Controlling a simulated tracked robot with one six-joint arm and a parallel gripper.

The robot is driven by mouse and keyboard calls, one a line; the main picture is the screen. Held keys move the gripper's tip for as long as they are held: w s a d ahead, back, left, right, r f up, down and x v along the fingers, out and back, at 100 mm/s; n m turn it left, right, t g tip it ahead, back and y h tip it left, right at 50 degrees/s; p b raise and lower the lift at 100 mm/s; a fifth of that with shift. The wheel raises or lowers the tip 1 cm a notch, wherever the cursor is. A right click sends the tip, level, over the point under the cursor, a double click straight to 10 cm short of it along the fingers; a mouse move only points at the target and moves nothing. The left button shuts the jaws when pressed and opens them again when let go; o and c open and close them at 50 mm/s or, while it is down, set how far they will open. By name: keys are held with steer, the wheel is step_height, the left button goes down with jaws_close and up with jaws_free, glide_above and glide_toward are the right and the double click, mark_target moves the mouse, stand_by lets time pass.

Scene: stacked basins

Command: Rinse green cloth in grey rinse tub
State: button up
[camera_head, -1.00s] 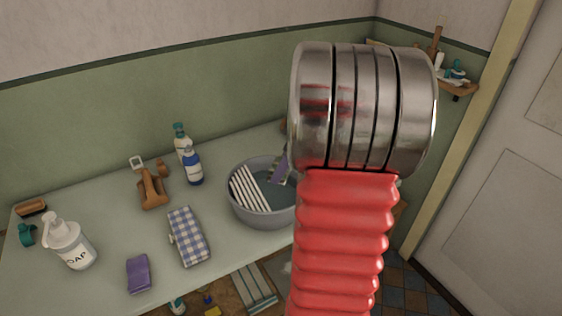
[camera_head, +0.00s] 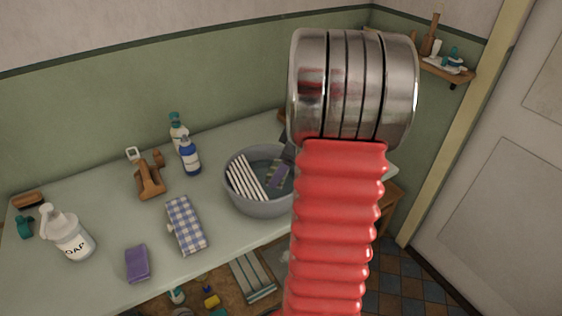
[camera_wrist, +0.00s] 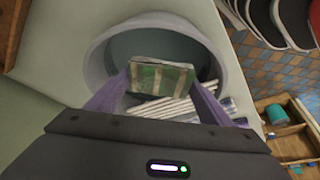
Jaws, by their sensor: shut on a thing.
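The green cloth (camera_wrist: 160,77), folded and with pale stripes, is between the two purple fingertips of my gripper (camera_wrist: 163,82) in the wrist view. My gripper is shut on it. The grey rinse tub (camera_head: 262,208) stands on the table in the head view, and its rim also shows in the wrist view (camera_wrist: 96,62). The cloth appears within the tub's opening; I cannot tell whether it touches the water or bottom.
A white slatted rack (camera_head: 246,178) leans inside the tub at the left. A blue checked cloth (camera_head: 185,225), a purple sponge (camera_head: 137,263), a soap bottle (camera_head: 68,235), a brown wooden object (camera_head: 149,178) and a blue-and-white bottle (camera_head: 189,156) stand left of it. Bare table lies between them.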

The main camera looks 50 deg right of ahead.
steer(key=shift+f, duration=3.25)
steer(key=shift+f, duration=0.45)
steer(key=shift+s, duration=0.1)
steer(key=shift+s+d, duration=0.3)
steer(key=shift+s, duration=0.45)
steer(key=shift+w+a, duration=0.3)
steer(key=shift+w, duration=0.6)
steer(key=shift+s, duration=0.1)
steer(key=shift+s+d, duration=0.3)
steer(key=shift+s, duration=0.5)
